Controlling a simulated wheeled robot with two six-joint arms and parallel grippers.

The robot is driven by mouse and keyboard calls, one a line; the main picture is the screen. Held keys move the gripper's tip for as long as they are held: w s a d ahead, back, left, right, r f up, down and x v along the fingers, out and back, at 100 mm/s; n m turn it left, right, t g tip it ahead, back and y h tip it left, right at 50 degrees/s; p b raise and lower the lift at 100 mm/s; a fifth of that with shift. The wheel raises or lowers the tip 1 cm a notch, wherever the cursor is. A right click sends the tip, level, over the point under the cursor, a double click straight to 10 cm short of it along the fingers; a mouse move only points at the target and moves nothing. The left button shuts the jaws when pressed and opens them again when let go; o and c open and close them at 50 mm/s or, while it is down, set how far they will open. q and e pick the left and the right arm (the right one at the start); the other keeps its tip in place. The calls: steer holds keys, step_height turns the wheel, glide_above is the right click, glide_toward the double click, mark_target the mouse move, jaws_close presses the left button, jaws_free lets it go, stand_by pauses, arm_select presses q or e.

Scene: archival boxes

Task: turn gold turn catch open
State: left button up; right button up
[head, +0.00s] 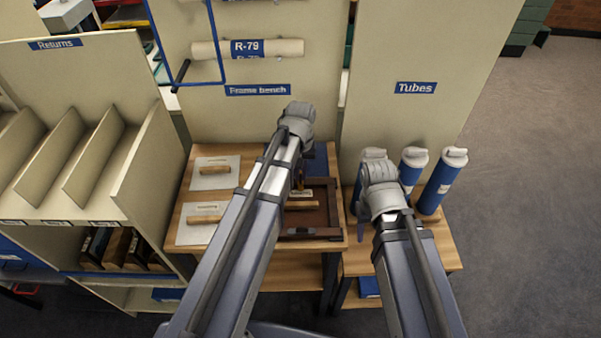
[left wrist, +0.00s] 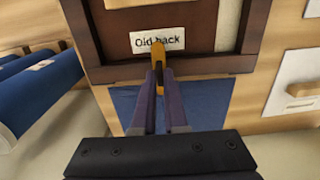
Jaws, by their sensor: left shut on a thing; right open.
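The gold turn catch (left wrist: 160,57) stands at the near rim of the dark brown frame (left wrist: 112,74) in the left wrist view, just below a label reading "Old back" (left wrist: 143,41). My left gripper (left wrist: 158,72) is shut on the catch, with a finger on each side of it. In the head view the frame (head: 333,208) lies on the wooden bench, and my left gripper (head: 299,178) points down over it, partly hidden by my arm. My right gripper (head: 366,207) is open near the blue tubes, its fingers mostly hidden by its wrist.
A blue mat (left wrist: 195,103) lies beside the frame. White boards with wooden handles (head: 214,172) lie left of it on the bench. Blue tubes with white caps (head: 443,182) stand at the right. A Returns rack (head: 140,165) stands at the left.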

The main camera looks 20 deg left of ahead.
arm_select(q)
steer(key=shift+m, duration=0.3)
jaws_close()
steer(key=m, duration=0.3)
steer(key=shift+m, duration=0.4)
steer(key=m, duration=0.4)
steer(key=shift+m, duration=0.3)
steer(key=m, duration=0.4)
steer(key=shift+m, duration=2.4)
steer(key=o, duration=0.6)
jaws_free()
